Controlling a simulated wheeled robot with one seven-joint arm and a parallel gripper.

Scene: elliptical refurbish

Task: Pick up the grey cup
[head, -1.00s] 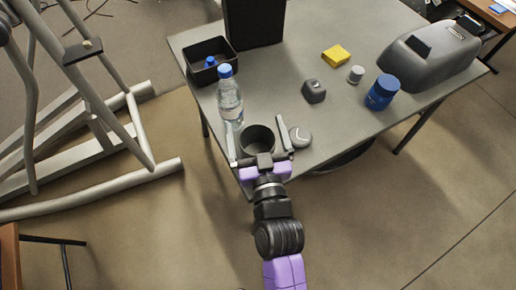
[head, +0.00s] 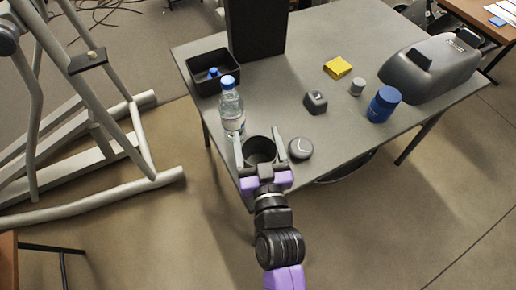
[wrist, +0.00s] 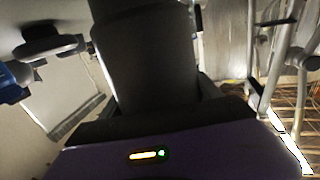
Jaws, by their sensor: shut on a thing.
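The grey cup (head: 259,151) is dark and open-topped and stands upright near the front edge of the table in the head view. My gripper (head: 257,142) has one finger on each side of the cup, pressed against its wall, and is shut on it. In the wrist view the cup (wrist: 145,60) fills the upper middle as a large dark cylinder. The cup's base is hidden, and I cannot tell whether it touches the table.
A water bottle (head: 230,106) stands close to the cup's upper left. A round grey object (head: 300,148) lies close on its right. Behind are a black bin (head: 208,84), a small dark grey object (head: 315,101), a yellow block (head: 337,67) and a blue jar (head: 383,104). The table's (head: 330,135) right front is clear.

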